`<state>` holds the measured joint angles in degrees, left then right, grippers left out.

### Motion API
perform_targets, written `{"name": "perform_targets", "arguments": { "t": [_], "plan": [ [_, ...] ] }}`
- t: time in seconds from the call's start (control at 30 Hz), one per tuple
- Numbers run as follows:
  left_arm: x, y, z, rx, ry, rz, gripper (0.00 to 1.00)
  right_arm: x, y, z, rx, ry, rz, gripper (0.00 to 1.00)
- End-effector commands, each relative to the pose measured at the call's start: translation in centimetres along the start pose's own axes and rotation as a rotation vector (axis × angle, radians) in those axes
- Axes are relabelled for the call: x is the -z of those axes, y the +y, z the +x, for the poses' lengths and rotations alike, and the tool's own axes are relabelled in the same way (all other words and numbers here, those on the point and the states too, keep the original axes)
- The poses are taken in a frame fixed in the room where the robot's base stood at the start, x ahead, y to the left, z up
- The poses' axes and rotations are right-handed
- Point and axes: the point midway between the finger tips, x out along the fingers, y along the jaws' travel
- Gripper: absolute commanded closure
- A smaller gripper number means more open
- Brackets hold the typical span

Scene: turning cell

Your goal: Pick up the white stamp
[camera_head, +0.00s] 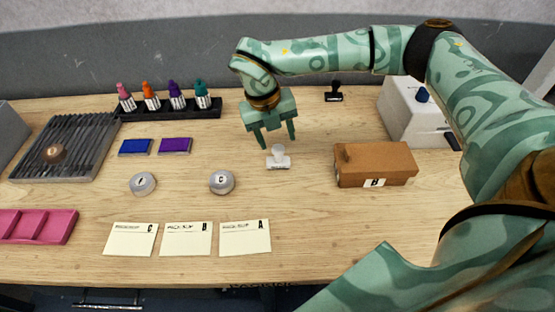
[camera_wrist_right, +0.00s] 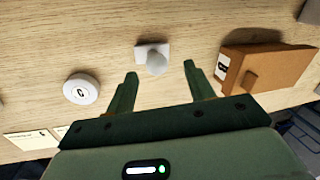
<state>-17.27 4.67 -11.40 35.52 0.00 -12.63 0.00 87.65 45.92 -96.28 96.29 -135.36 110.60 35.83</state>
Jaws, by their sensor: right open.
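The white stamp (camera_head: 278,158) stands upright on the wooden table, with a rounded knob on a flat rectangular base. In the right wrist view the white stamp (camera_wrist_right: 153,58) lies just beyond the fingertips, roughly between their lines. My right gripper (camera_head: 279,142) is open and empty, above the table just behind the stamp in the head view. In the right wrist view its two fingers (camera_wrist_right: 160,70) are spread apart, with nothing between them. My left gripper is not in view.
A brown box (camera_head: 372,165) stands to the right of the stamp. A round grey tin marked C (camera_head: 221,182) is to the left. Paper cards (camera_head: 245,238) lie in front. Ink pads (camera_head: 175,146) and a bottle rack (camera_head: 175,110) are farther left. Table in front of the stamp is clear.

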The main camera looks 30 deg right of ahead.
Motion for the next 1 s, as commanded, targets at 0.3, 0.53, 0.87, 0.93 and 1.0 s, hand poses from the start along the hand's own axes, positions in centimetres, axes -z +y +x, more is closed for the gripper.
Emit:
{"name": "perform_targets", "arguments": {
  "t": [0.3,0.53,0.87,0.93,1.0],
  "plan": [
    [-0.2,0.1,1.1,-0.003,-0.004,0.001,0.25,-0.2,0.6,3.5,0.001,0.003,0.0,0.47],
    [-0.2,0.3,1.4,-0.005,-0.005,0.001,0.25,-0.3,0.6,5.6,0.0,-0.001,0.0,0.47],
    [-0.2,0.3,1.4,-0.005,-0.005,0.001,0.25,-0.3,0.6,5.5,0.0,-0.001,0.0,0.96],
    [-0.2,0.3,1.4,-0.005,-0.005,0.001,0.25,-0.3,0.6,5.5,0.0,-0.001,0.0,0.96],
    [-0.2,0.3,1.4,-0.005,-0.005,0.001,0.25,-0.3,0.6,5.5,0.0,-0.001,0.0,0.96]
  ]
}}
